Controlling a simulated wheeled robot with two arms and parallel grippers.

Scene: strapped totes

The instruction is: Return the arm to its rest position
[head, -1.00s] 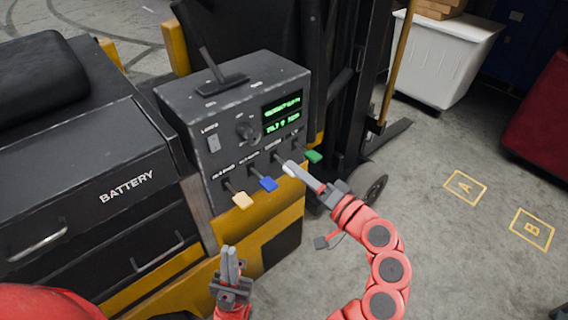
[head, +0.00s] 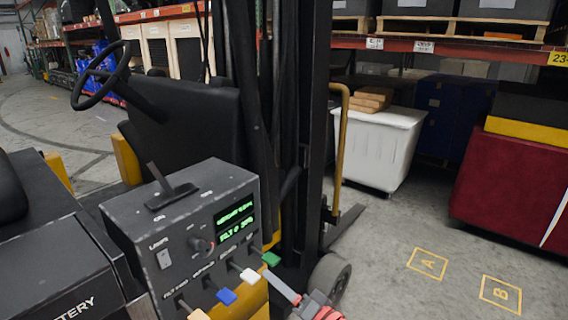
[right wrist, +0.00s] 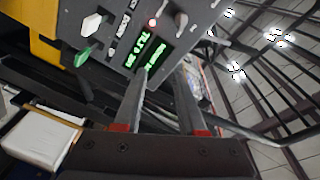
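The black control panel (head: 190,235) of the forklift has a lit green display (head: 236,222) and a row of levers. Their knobs are tan (head: 199,315), blue (head: 227,296), white (head: 249,276) and green (head: 271,259). My right gripper (head: 282,289) appears beside the white knob in the head view, its body cut by the bottom edge. In the right wrist view, its two fingers (right wrist: 162,78) are apart with nothing between them, and the white (right wrist: 92,25) and green (right wrist: 83,55) knobs lie to the left, clear of the fingers. My left gripper is out of view.
The forklift mast (head: 316,130) and its wheel (head: 330,280) stand just beyond the panel. A white bin (head: 375,150) with boxes and a dark red container (head: 505,185) stand farther back. The floor around marks A (head: 428,263) and B (head: 501,294) is clear.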

